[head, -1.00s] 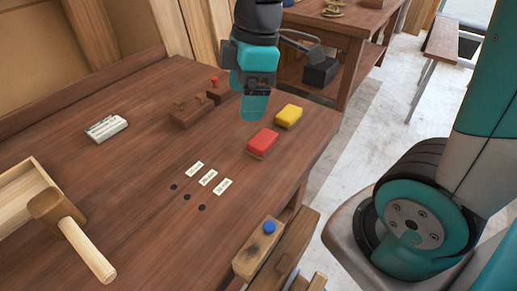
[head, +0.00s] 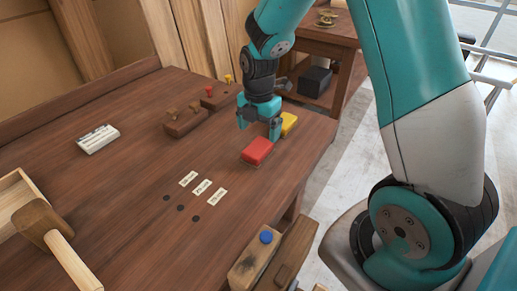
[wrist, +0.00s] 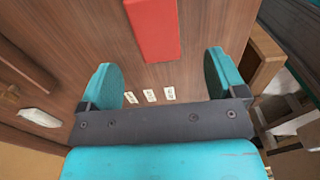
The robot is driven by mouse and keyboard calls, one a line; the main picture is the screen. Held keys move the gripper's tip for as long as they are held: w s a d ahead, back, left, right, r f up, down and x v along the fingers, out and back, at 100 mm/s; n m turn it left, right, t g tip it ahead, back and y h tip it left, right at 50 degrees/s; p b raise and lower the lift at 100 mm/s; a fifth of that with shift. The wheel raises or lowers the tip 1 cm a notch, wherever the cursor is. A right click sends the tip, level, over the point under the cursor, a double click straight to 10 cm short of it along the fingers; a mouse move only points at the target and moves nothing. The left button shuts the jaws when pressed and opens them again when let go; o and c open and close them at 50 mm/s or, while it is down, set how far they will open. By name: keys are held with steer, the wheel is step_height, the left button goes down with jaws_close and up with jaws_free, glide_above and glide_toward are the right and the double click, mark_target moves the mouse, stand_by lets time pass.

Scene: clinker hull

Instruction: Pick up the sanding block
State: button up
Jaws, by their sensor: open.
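I cannot tell for certain which block is the sanding block; red and yellow blocks lie near my gripper. The red block (head: 257,150) lies flat on the bench and also shows at the top of the wrist view (wrist: 152,28). The yellow block (head: 289,122) is just behind it, partly hidden by my gripper. My gripper (head: 260,127) points down above the bench, close behind the red block. In the wrist view my gripper (wrist: 162,80) is open, with nothing between its fingers.
Three white labels (head: 201,187) and dark holes lie in front. A white printed box (head: 97,139), brown knobbed blocks (head: 186,122), a mallet (head: 45,222) and a wooden tray (head: 15,190) are to the left. A blue-knobbed wooden piece (head: 257,259) is at the front edge.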

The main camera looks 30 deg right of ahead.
mark_target(258, 146)
steer(key=f, duration=0.2)
steer(key=f+p, duration=0.1)
steer(key=f, duration=0.4)
steer(key=shift+w+f+p, duration=0.25)
steer(key=shift+p, duration=0.1)
steer(key=c, duration=1)
